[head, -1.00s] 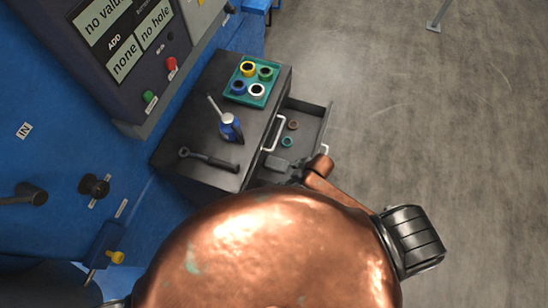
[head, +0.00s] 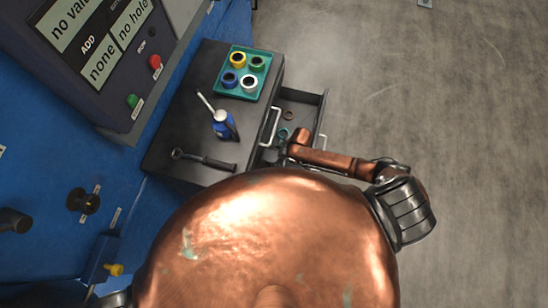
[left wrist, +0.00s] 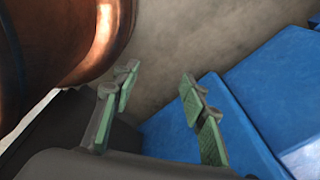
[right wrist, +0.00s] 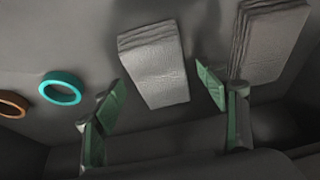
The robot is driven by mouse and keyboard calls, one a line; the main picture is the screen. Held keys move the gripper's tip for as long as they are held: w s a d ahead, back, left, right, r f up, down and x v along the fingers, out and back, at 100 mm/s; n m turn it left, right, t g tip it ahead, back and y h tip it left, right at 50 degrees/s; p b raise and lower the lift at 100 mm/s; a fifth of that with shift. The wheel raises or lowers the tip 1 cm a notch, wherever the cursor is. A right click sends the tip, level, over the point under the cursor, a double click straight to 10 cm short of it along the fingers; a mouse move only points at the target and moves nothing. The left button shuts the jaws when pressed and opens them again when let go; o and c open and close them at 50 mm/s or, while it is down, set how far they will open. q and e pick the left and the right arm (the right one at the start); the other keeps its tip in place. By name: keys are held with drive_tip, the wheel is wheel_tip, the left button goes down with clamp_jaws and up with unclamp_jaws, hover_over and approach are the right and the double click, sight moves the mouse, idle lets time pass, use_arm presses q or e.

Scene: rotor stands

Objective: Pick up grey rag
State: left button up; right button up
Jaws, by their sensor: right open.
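A folded grey rag (right wrist: 155,66) lies in the open drawer, between and just beyond the fingertips of my right gripper in the right wrist view. A second folded grey rag (right wrist: 268,40) lies to its right, beyond the right finger. My right gripper (right wrist: 160,90) is open and empty, with its fingers on either side of the first rag's near end. In the head view my right gripper (head: 281,152) reaches into the drawer, and the rags there are hidden or too small to tell. My left gripper (left wrist: 158,80) is open and empty, away from the cabinet.
The drawer (head: 312,108) also holds a teal ring (right wrist: 61,88) and a brown ring (right wrist: 12,103). Open floor lies to the right.

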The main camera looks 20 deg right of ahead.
drive_tip(key=shift+w+a+f, duration=0.1)
drive_tip(key=shift+f, duration=0.3)
drive_tip(key=c, duration=1.2)
use_arm(q)
drive_tip(key=shift+w, duration=0.45)
use_arm(e)
drive_tip(key=shift+c, duration=0.2)
use_arm(q)
drive_tip(key=shift+w, duration=0.1)
